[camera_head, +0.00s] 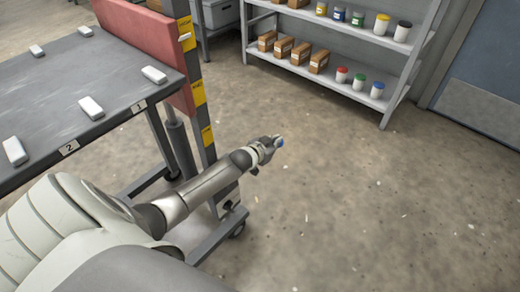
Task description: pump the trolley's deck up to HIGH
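The trolley's dark grey deck (85,75) fills the upper left, with several pale blocks on it and tags 1 and 2 on its near edge. An upright post (190,65) stands at its right end, carrying yellow labels (198,92) at several heights; their text is too small to read. A grey column (180,142) shows under the deck, above the trolley's low base frame (205,235). My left gripper (268,148) is out over the floor, right of the post, apart from the deck. My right gripper is out of view.
A red panel (145,45) stands along the deck's far right side. A grey shelf unit (345,85) with boxes and coloured-lid jars stands at the back. A blue-grey door (490,75) is at right. The floor (380,215) at centre and right is clear.

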